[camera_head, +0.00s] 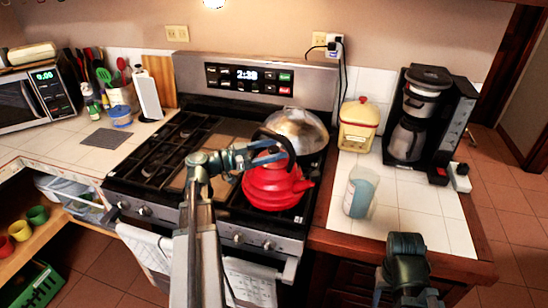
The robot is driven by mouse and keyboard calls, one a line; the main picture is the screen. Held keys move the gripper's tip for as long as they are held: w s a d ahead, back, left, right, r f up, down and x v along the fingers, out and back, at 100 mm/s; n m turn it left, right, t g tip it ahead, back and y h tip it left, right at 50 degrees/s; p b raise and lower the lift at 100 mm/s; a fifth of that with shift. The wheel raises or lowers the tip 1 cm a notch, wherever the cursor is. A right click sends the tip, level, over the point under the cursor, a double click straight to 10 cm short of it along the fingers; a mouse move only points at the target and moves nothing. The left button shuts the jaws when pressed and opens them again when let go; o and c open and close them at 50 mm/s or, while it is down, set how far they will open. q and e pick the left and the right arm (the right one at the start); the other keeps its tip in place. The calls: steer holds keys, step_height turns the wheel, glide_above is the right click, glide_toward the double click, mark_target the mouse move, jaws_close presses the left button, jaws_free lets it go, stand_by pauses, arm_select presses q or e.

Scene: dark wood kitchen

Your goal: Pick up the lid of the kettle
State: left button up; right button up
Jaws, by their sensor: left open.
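A red kettle (272,190) stands on the front right of the stove top, its spout pointing right and its black handle (288,146) arching over the top. Its red lid (266,160) is on the kettle and is partly covered by my gripper. My left gripper (268,154) is open at the top of the kettle, by the lid and under the handle. I cannot tell whether its fingers touch the lid. Part of my right arm shows at the bottom right, but its gripper fingers do not show.
A silver domed pot (300,130) stands right behind the kettle. On the right counter are a blue-and-clear cup (361,192), a yellow canister (358,125) and a coffee maker (420,115). The stove's left burners (165,155) are clear.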

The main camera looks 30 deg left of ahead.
arm_select(q)
steer(key=shift+x, duration=1.8)
jaws_close()
